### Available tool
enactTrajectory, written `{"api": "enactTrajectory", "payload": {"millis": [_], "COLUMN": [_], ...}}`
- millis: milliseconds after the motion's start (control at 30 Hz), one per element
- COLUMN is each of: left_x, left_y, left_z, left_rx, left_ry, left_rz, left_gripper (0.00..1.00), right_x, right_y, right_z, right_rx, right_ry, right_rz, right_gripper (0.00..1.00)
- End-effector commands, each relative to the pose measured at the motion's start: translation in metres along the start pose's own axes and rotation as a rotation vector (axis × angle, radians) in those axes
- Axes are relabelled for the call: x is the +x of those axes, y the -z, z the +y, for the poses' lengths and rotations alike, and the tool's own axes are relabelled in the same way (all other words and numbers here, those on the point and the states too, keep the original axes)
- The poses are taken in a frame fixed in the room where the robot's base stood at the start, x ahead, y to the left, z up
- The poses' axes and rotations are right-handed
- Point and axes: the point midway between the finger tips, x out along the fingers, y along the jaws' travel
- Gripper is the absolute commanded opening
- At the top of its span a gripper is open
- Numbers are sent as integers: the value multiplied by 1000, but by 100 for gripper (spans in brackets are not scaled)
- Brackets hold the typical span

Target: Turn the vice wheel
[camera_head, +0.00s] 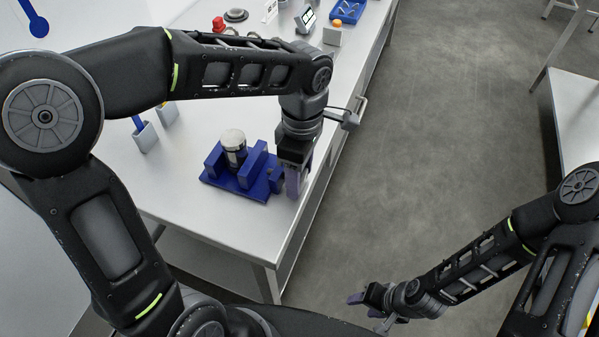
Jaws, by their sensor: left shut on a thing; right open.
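A blue vice (236,183) sits on the white table near its front right corner. A white and dark cylinder (233,146) stands upright between the vice's jaws. My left gripper (292,190) points down at the right end of the vice, by the table's right edge. It is shut on the vice wheel, which is mostly hidden behind the gripper; a small blue part (276,178) shows beside the fingers. My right gripper (362,306) is open and empty, low over the floor, away from the table.
The white table (190,215) is clear around the vice. Two small grey holders (145,137) stand at the left. A red knob (219,24), an orange button (337,26) and a blue tray (347,11) are at the back. Another table (577,110) is at the right.

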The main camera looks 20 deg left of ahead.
Motion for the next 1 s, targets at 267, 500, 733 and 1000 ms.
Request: {"api": "enactTrajectory", "payload": {"millis": [267, 500, 733, 1000], "left_x": [3, 10, 10, 5], "left_y": [0, 0, 0, 0], "left_z": [0, -2, -5, -8], "left_rx": [0, 0, -1, -1], "left_ry": [-25, -187, -361, -492], "left_rz": [0, -1, -2, -2], "left_gripper": [13, 13, 13, 13], "right_x": [8, 51, 96, 126], "right_y": [0, 1, 1, 1], "right_z": [3, 20, 37, 50], "right_rx": [0, 0, -1, -4], "right_ry": [0, 0, 0, -1], "right_rz": [0, 3, 5, 5], "right_gripper": [50, 50, 50, 50]}}
